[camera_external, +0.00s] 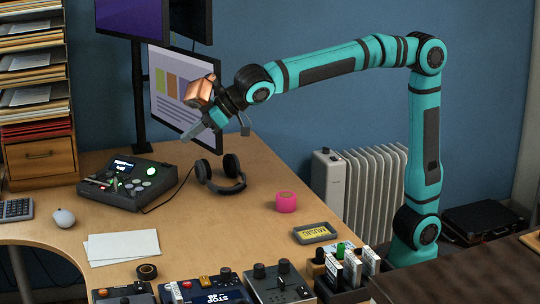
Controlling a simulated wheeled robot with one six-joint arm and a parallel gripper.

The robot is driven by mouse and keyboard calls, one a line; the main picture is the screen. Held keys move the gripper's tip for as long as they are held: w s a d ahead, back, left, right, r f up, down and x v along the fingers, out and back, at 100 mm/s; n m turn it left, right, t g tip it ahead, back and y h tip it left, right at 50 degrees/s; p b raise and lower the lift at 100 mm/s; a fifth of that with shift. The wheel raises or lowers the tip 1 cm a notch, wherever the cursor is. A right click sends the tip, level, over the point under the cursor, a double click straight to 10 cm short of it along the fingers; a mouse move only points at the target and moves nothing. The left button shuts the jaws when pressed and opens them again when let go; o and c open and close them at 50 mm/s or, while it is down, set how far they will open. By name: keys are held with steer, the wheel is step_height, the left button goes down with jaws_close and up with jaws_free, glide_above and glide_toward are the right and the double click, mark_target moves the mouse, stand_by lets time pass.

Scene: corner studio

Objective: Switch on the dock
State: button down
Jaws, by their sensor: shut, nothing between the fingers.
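A dark box with a small lit screen, knobs and buttons (128,184) sits on the left part of the desk. It is the likeliest dock in view, but I cannot read its label. A round button on it glows green and small red marks show on its left side. My gripper (188,136) is in the air above and to the right of this box, in front of the monitor, pointing down and left. Its fingers are shut and empty, and they touch nothing that I can see.
Headphones (222,182) lie right of the box, with a cable between them. A pink roll (286,202), a cassette (315,233), papers (123,246) and a mouse (64,218) lie on the desk. More control boxes (278,284) line the front edge. A monitor (176,92) stands behind.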

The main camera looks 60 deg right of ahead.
steer(key=s+a+f, duration=0.3)
steer(key=a+f, duration=0.1)
steer(key=a, duration=0.5)
steer(key=s+a+f+n+g, duration=0.1)
steer(key=s+a+f, duration=0.2)
steer(key=a, duration=0.6)
steer(key=s+a+f+n+g, duration=0.1)
steer(key=s+a+f, duration=0.3)
steer(key=a, duration=0.4)
steer(key=shift+s+a+f, duration=0.35)
steer(key=shift+s+a, duration=0.05)
steer(key=shift+f, duration=0.1)
glide_above(139, 286)
steer(key=d, duration=0.2)
steer(key=f, duration=0.7)
steer(key=shift+s+a+f, duration=0.1)
steer(key=shift+s, duration=0.25)
steer(key=f, duration=0.3)
steer(key=shift+d, duration=0.2)
steer(key=shift+w+f, duration=0.1)
steer(key=shift+f, duration=0.25)
